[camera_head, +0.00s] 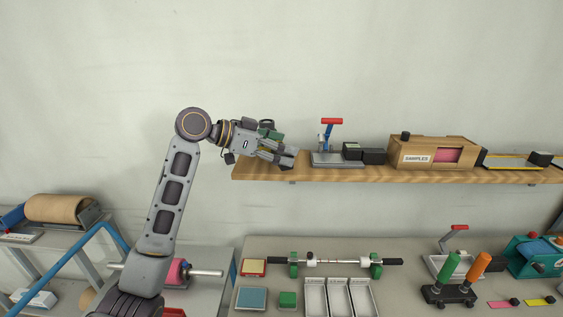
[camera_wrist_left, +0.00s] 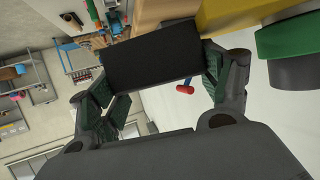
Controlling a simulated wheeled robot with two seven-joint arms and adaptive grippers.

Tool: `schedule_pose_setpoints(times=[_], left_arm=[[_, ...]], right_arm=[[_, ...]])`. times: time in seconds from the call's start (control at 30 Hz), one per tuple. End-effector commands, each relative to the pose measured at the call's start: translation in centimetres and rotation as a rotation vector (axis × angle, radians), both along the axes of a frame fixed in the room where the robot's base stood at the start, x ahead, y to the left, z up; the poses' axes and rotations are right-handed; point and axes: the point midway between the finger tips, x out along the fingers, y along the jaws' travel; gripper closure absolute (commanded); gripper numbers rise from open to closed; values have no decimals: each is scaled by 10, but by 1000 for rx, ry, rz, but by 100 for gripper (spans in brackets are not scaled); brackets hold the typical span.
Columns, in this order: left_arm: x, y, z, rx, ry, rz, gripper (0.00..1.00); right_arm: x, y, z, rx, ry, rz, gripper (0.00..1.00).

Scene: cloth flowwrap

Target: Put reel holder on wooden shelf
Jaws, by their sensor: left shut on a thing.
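My left gripper (camera_head: 284,156) is over the left end of the wooden shelf (camera_head: 240,172). In the left wrist view its fingers (camera_wrist_left: 160,88) are on both sides of a black block-shaped thing (camera_wrist_left: 152,56), shut on it. This may be the reel holder, but its full shape is hidden. I cannot tell whether it touches the shelf. A green and dark thing (camera_head: 268,130) shows behind the gripper. A rounded green and black thing (camera_wrist_left: 290,42) shows in the wrist view. My right gripper is not in view.
On the shelf to the right are a red-handled device (camera_head: 328,140), dark boxes (camera_head: 373,156) and a wooden SAMPLES box (camera_head: 410,152). The table below holds a shaft on green supports (camera_head: 330,262), white bins (camera_head: 340,298) and a stand with green and orange handles (camera_head: 448,295).

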Motion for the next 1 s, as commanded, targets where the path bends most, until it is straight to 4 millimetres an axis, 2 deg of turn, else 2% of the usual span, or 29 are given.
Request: schedule_pose_setpoints(times=[0.37,0.8,1.0], left_arm=[[0,0,-2,-1,-2,0,52],[-1,0,-37,-1,-1,0,52],[0,0,-40,-1,-4,0,52]], right_arm=[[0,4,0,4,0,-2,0],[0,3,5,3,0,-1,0],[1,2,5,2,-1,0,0]])
